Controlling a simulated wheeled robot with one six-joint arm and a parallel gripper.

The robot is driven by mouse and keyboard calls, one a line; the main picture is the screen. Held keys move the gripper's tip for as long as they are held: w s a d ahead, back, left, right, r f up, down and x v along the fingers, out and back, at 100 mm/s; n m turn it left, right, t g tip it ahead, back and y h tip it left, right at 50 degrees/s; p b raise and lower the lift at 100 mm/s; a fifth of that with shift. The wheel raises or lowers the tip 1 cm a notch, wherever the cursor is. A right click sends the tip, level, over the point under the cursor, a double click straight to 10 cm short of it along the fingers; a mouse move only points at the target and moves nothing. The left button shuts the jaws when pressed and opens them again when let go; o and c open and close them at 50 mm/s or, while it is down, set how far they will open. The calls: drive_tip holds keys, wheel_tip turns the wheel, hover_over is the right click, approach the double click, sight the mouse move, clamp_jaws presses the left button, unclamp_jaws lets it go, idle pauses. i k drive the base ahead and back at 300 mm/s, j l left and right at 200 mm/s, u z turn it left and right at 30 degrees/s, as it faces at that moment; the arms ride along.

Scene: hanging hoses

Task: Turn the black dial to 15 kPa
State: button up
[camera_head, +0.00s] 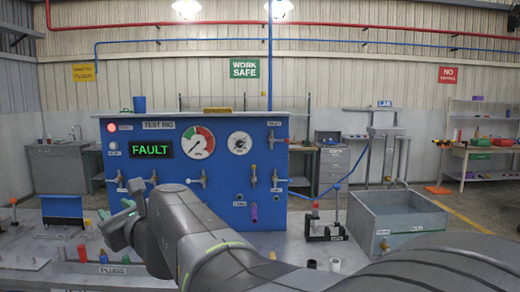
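The blue test rig panel (222,180) stands across the middle of the bench. A white round face with a small dark centre (239,143), which looks like the dial, sits on its upper right; its scale and setting are too small to read. A larger red, green and white gauge (197,142) is left of it. My arm reaches in from the lower right, and my gripper (118,232) is in front of the panel's lower left, well apart from the dial. Its fingers are seen from behind, so their opening is unclear.
A green "FAULT" display (150,148) and a lit red lamp (111,127) are on the panel's left. Several valve handles (203,180) stick out across its middle. A grey water tank (398,222) stands right, and coloured plugs (82,253) sit at the lower left.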

sight(239, 144)
drive_tip(key=i+j+z, duration=0.2)
drive_tip(key=z, duration=0.3)
drive_tip(key=i+j+z, duration=0.25)
drive_tip(key=z, duration=0.25)
drive_tip(key=i+j+z, duration=0.2)
drive_tip(key=j+z, duration=0.25)
drive_tip(key=i+j, duration=0.1)
drive_tip(key=j, duration=0.25)
drive_tip(key=i+j+z, duration=0.1)
drive_tip(key=j, duration=0.25)
drive_tip(key=i+j, duration=0.1)
drive_tip(key=j, duration=0.25)
drive_tip(key=i+j+z, duration=0.1)
drive_tip(key=j, duration=0.25)
